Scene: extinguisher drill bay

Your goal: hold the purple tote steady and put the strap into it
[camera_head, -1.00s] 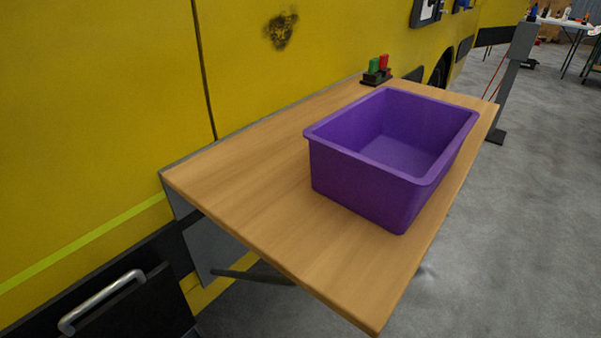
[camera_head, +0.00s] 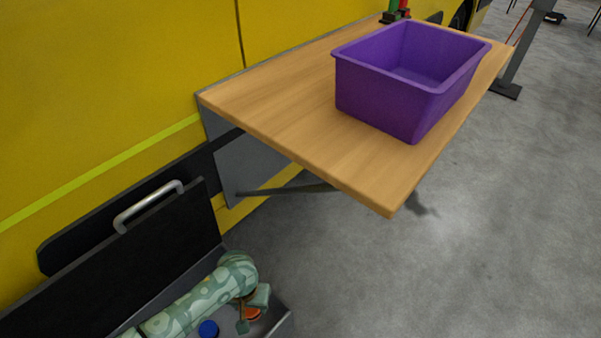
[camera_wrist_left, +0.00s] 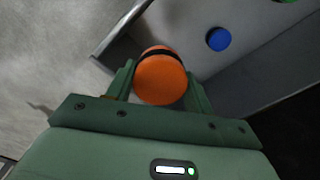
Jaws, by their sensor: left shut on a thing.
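The purple tote (camera_head: 385,98) stands upright on a wooden fold-down table and looks empty from here. My left gripper (camera_head: 252,311) is low at the bottom of the head view, inside an open grey locker below and left of the table. It is shut on an orange roll (camera_head: 254,315) with a black band, which looks like the strap; the roll also shows between the fingers in the left wrist view (camera_wrist_left: 160,80). My right gripper is not in view, and nothing holds the tote.
The wooden table (camera_head: 290,120) has bare room left of the tote; its front corner juts over the floor. The locker has a black panel (camera_head: 130,255) with a metal handle (camera_head: 148,205). A blue round thing (camera_wrist_left: 219,39) lies near the roll. Red and green items (camera_head: 395,12) stand behind the tote.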

